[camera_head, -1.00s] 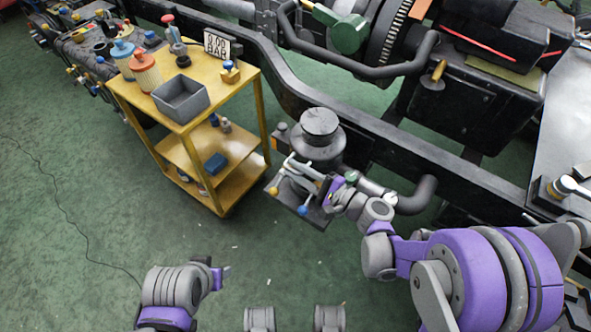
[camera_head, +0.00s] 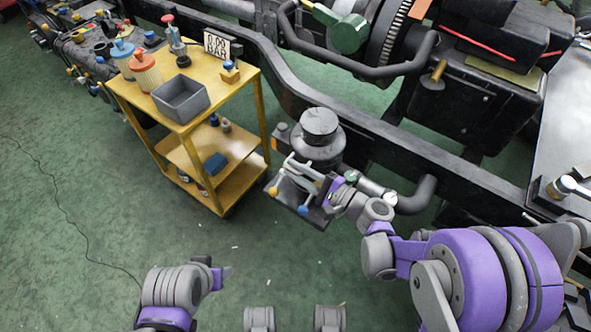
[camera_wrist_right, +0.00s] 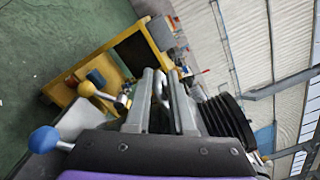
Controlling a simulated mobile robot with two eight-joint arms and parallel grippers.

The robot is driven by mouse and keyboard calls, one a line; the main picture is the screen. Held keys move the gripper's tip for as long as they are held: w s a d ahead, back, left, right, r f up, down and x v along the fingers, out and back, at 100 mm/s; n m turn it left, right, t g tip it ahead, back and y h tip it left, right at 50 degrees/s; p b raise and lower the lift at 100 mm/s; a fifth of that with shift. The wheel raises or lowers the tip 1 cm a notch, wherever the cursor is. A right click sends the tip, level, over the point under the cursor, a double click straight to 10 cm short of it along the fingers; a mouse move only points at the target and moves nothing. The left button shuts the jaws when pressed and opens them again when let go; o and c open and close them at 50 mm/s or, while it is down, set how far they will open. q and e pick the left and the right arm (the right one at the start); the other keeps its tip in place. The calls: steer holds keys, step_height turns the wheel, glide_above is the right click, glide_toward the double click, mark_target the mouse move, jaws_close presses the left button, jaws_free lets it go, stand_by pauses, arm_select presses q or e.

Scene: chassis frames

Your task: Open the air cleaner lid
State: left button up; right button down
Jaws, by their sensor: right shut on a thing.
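The dark round canister of the air cleaner (camera_head: 320,127) stands beside the black frame rail. In front of it is a dark box-like part with a grey panel (camera_head: 287,193) and small coloured ball knobs. My right gripper (camera_head: 298,172) is over this part. In the right wrist view its two grey fingers (camera_wrist_right: 162,82) are shut on a thin metal loop handle (camera_wrist_right: 160,92). A yellow knob (camera_wrist_right: 88,89) and a blue knob (camera_wrist_right: 43,139) show left of the fingers. Whether the lid is open is unclear. My left gripper (camera_head: 221,274) is low at the left, its jaws unclear.
A yellow cart (camera_head: 228,92) with a grey bin (camera_head: 181,100), filters and a gauge stands left of the canister. The black rail (camera_head: 400,155) runs behind, with a dark pipe (camera_head: 418,198) to the right. Green floor in front is mostly clear.

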mark_target(311, 147)
steer(key=shift+s+a+f, duration=0.1)
steer(key=shift+s, duration=0.1)
steer(key=shift+w+r+m+p, duration=0.2)
steer(key=shift+r+m+p, duration=0.45)
steer(key=shift+r, duration=0.55)
steer(key=w+d+r+m+p, duration=0.2)
steer(key=w+r+m+p, duration=0.15)
steer(key=r, duration=0.25)
steer(key=w+d+r+m+p, duration=0.2)
steer(key=r+m, duration=0.2)
steer(key=r, duration=0.2)
steer(key=w+d+r+m+p, duration=0.1)
steer(key=w+d+r+m, duration=0.3)
steer(key=w+d+m, duration=0.4)
steer(key=shift+w+d, duration=0.85)
steer(key=shift+w, duration=1.75)
